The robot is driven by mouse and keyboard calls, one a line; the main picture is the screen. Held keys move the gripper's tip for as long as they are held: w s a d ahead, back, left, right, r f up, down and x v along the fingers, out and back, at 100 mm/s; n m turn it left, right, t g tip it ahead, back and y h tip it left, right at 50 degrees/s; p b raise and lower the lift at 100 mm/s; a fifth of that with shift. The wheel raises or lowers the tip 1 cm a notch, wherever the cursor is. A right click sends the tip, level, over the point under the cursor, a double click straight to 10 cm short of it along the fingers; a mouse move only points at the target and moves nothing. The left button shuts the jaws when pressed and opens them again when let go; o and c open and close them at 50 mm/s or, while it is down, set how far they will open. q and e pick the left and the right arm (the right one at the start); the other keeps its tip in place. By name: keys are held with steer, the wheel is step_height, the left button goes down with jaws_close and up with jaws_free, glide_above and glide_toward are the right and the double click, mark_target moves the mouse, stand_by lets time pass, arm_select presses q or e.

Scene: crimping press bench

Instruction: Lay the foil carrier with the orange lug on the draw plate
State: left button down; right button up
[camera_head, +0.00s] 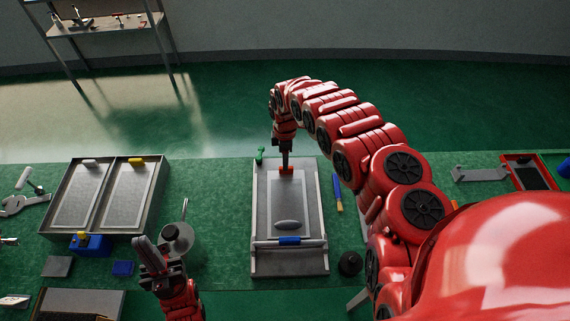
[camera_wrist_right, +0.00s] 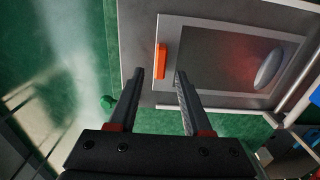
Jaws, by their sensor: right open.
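The foil carrier (camera_wrist_right: 215,98), a flat grey frame with a dark sheet, lies on the draw plate (camera_head: 261,200) in the middle of the bench. Its orange lug (camera_wrist_right: 161,60) is at the far end in the head view. My right gripper (camera_wrist_right: 160,72) is open; in the wrist view the lug appears between and just past the fingertips, and I cannot tell whether they touch it. In the head view the right gripper (camera_head: 286,166) partly covers the lug. My left gripper (camera_head: 152,256) is at the front left, away from the plate; its jaw opening is unclear.
A grey tray (camera_head: 153,208) at left holds two carriers with a white lug (camera_head: 90,163) and a yellow lug (camera_head: 136,162). A blue-handled bar (camera_head: 289,240) crosses the plate's near part. A round pan (camera_head: 180,245) stands beside my left gripper. A blue-yellow tool (camera_head: 337,192) lies right of the plate.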

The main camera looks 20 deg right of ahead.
step_height(320, 180, up, 8)
steer(key=b, duration=0.1)
steer(key=shift+s+f, duration=0.1)
stand_by(0.7)
